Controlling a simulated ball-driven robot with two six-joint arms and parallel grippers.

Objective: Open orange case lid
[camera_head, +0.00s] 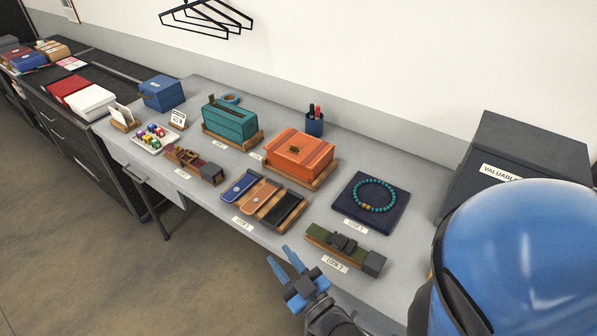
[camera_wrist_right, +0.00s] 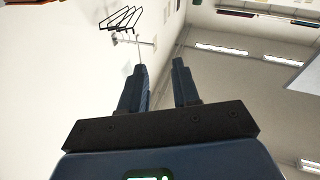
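The orange case (camera_head: 299,153) sits on a wooden stand at the middle of the grey table in the head view. Its lid looks closed, with a dark clasp on it. My right gripper (camera_head: 281,261) is in front of the table's near edge, well apart from the case. Its two blue fingers are spread with nothing between them. The right wrist view also shows this gripper (camera_wrist_right: 162,78) open and empty, facing the wall and ceiling. The case does not show in the right wrist view. My left gripper is not in view.
A teal case (camera_head: 230,121) stands left of the orange one. A pen cup (camera_head: 314,124) is behind it. A dark pad with a bead bracelet (camera_head: 375,195) is to its right. A tray of pouches (camera_head: 262,202) and a green belt (camera_head: 343,247) lie nearer the front edge.

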